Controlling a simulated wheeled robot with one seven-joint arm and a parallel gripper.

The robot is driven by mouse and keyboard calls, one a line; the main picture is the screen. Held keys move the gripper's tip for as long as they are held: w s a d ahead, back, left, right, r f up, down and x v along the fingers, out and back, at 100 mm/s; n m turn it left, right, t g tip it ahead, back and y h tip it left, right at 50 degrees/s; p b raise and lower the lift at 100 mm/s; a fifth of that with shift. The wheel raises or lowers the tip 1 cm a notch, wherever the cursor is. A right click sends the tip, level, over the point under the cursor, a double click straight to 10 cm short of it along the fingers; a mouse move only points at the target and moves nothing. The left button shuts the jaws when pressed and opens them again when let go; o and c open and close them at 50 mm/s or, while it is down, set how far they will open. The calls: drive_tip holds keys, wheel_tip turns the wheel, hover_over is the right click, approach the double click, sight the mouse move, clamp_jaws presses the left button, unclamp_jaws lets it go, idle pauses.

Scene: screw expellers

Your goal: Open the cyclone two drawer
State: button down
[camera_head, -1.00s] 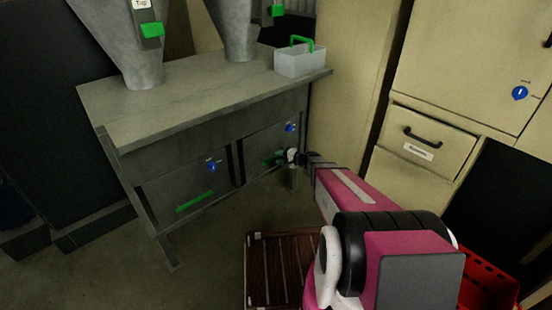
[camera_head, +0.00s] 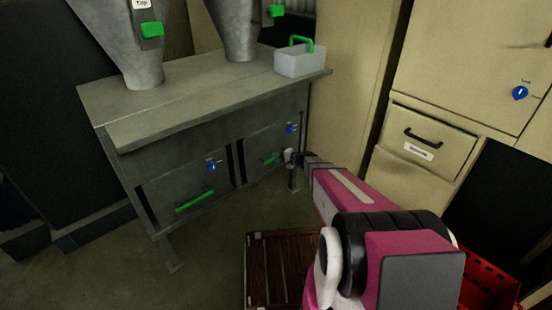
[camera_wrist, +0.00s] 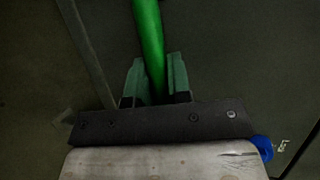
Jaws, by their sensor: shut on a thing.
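The grey bench under the two cyclones has two drawers in its front. The left drawer (camera_head: 165,190) has a green handle (camera_head: 195,200) and looks shut. The right drawer (camera_head: 262,143) also has a green handle (camera_head: 270,160), and a blue lock (camera_head: 290,128) shows at its upper right. My gripper (camera_head: 284,157) is at that right handle. In the wrist view my gripper (camera_wrist: 154,82) is shut on the green bar of the handle (camera_wrist: 149,40), with a finger on each side. I cannot tell whether the right drawer is pulled out at all.
A grey box with a green handle (camera_head: 300,62) stands on the bench top. A beige cabinet with a small drawer (camera_head: 430,140) stands at the right. A brown slatted crate (camera_head: 272,270) and a red crate (camera_head: 490,280) are on the floor near my arm. The floor before the left drawer is clear.

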drive_tip(key=s+d, duration=0.8)
drive_tip(key=s, duration=0.3)
drive_tip(key=s+d, duration=0.8)
drive_tip(key=s, duration=0.4)
drive_tip(key=shift+d, duration=0.4)
drive_tip(key=c, duration=1.1)
unclamp_jaws()
drive_tip(key=v, duration=1.1)
